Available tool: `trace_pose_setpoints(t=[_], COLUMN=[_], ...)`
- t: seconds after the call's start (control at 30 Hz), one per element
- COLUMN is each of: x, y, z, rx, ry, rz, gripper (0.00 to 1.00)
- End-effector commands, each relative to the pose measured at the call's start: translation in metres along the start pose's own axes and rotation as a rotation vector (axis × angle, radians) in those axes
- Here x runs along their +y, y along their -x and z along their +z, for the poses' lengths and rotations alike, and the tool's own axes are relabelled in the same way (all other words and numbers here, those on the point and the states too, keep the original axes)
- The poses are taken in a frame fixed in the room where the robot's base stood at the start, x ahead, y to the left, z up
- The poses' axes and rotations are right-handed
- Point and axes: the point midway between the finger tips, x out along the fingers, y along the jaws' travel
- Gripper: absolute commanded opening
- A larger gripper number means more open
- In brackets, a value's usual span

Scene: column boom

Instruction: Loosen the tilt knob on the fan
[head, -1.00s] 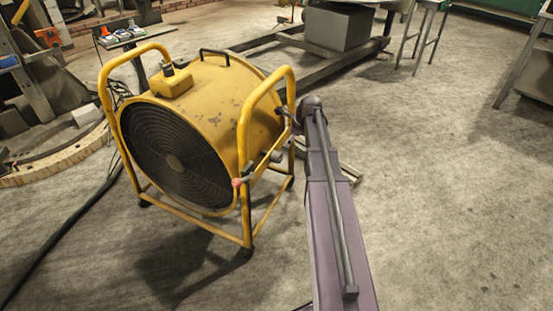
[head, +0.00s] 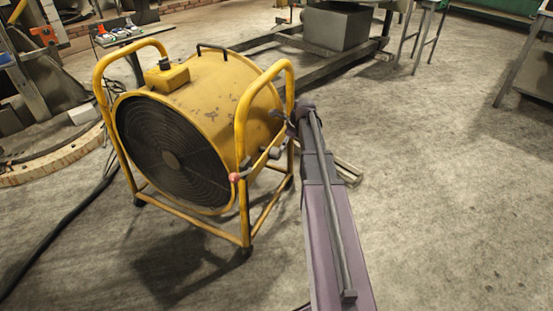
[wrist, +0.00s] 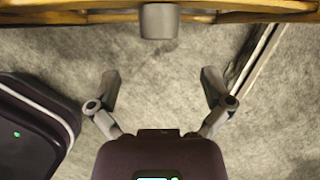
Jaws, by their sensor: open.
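The yellow drum fan (head: 225,90) stands in a tubular frame with its dark grille facing front left. A small red ball end (head: 235,177) shows at the frame's right front post. A grey knob-like cylinder (head: 275,152) sits on the fan's right side. In the wrist view, a grey cylinder (wrist: 159,21), likely the tilt knob, projects from a yellow bar (wrist: 60,17). My gripper (wrist: 160,84) is open and empty. Its fingers are spread on either side of the cylinder's line, short of it. In the head view, the arm largely hides the gripper beside the fan's right handle.
A dark cable (head: 60,235) runs along the floor at the left. A curved wooden piece (head: 55,165) lies behind it. A dark beam (head: 335,72) lies behind the fan. The concrete floor at the right (head: 450,200) is clear.

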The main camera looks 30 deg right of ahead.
Motion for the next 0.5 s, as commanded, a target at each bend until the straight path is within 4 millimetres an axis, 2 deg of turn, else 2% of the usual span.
trace_pose_setpoints(t=[0.03, 0.5], x=[0.0, 0.001], y=[-0.008, -0.047], z=[-0.001, 0.0], rx=[0.0, 0.0], ry=[0.001, 0.002], rz=[0.0, 0.001], gripper=[1.0, 1.0])
